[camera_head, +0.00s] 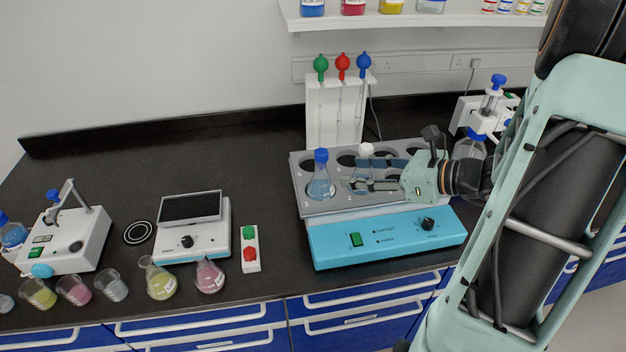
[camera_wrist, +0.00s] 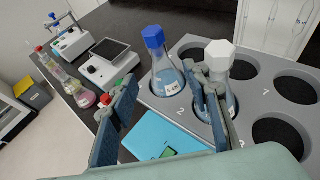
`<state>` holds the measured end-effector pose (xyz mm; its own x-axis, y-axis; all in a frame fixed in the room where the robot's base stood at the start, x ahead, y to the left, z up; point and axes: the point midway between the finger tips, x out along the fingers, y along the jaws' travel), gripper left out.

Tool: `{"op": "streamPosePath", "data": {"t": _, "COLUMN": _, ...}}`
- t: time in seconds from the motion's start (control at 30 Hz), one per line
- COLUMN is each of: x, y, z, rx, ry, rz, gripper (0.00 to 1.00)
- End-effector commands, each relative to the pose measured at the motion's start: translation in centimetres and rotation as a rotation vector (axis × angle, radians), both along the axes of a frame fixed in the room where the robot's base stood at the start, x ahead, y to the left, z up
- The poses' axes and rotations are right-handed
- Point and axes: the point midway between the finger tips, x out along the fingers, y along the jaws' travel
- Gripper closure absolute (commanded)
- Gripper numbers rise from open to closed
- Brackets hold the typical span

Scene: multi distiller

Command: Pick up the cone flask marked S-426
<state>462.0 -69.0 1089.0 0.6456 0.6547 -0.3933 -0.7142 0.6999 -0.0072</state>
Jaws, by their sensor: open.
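A cone flask with a blue cap and pale blue liquid (camera_head: 320,186) stands upright in a front-left hole of the grey shaker rack (camera_head: 335,206). It also shows in the wrist view (camera_wrist: 167,78), with a small white label that I cannot read for sure. A second cone flask with a white cap (camera_wrist: 221,62) stands beside it in another hole, partly hidden by my right finger. Its white cap (camera_head: 366,149) shows behind my gripper in the head view. My gripper (camera_head: 352,173) is open and empty, its fingers pointing left towards the blue-capped flask, which appears between them in the wrist view.
The blue shaker base (camera_head: 385,236) lies below the rack. Other rack holes are empty. A pipette stand (camera_head: 335,112) is close behind. Yellow (camera_head: 160,284) and pink (camera_head: 209,278) cone flasks and several beakers line the front left edge, near a balance (camera_head: 191,244).

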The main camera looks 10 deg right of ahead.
Motion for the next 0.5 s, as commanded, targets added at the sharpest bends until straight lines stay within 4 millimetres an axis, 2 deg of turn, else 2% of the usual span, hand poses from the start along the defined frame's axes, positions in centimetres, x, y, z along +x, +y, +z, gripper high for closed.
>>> {"op": "streamPosePath", "data": {"t": 0.1, "x": 0.4, "y": 0.0, "z": 0.1, "rx": 0.015, "ry": -0.003, "rz": -0.010, "gripper": 0.56}}
{"op": "streamPosePath", "data": {"t": 0.3, "x": 2.3, "y": 2.2, "z": -1.1, "rx": 0.018, "ry": -0.002, "rz": -0.007, "gripper": 0.56}}
{"op": "streamPosePath", "data": {"t": 0.5, "x": 3.7, "y": 3.4, "z": -1.9, "rx": 0.014, "ry": -0.003, "rz": -0.009, "gripper": 0.56}}
